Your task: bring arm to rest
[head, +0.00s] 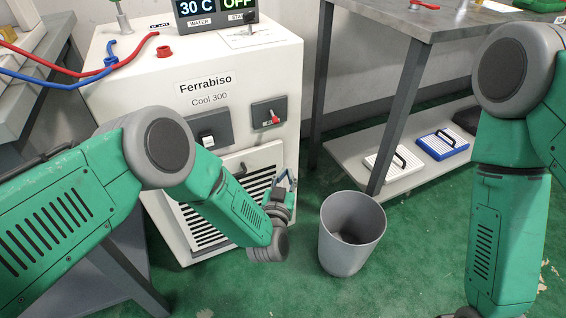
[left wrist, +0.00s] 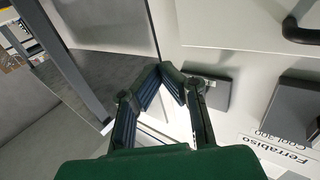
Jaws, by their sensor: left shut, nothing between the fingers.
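My left arm (head: 230,205) reaches in from the left across the front of the white Ferrabiso Cool 300 machine (head: 225,55). My left gripper (head: 287,182) is beside the machine's lower right front, close to its slatted panel (head: 262,160); I cannot tell whether they touch. In the left wrist view the left gripper (left wrist: 160,72) has its fingertips together with nothing between them. The machine's labelled front (left wrist: 265,120) lies beyond and to the right of the fingers there. My right arm (head: 510,200) hangs down at the right edge; its gripper is out of the picture.
A grey bin (head: 351,235) stands on the green floor right of my left gripper. A metal table (head: 440,22) with a lower shelf stands behind; a white filter (head: 386,163) and a blue-framed one (head: 442,144) lie on the shelf. Red and blue hoses (head: 75,75) cross at left.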

